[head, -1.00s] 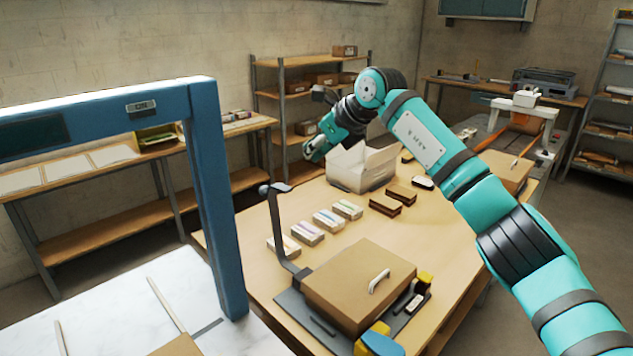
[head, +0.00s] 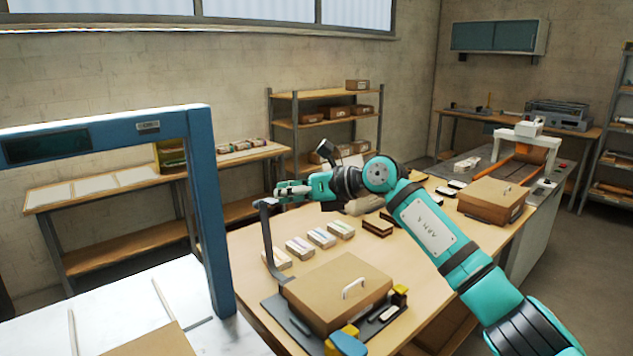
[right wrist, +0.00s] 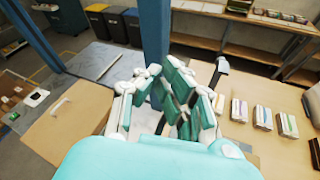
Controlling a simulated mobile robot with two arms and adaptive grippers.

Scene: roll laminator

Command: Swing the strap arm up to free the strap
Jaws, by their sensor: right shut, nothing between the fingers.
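The dark strap arm (head: 269,240) stands nearly upright at the left side of the brown box (head: 335,292) on a dark base plate (head: 290,322). Its bent top end also shows in the right wrist view (right wrist: 223,66), just beyond and to the right of the fingers. My right gripper (head: 280,190) is shut and empty, close to the top end of the strap arm; I cannot tell whether they touch. A white curved piece (head: 353,288) sits on the box lid. My left gripper is not in view.
A blue frame (head: 208,215) stands at the left over a white surface. Several small labelled packs (head: 320,237) lie in a row behind the box. A blue and yellow part (head: 345,342) sits at the plate's front. Another box (head: 492,198) stands at the table's far right.

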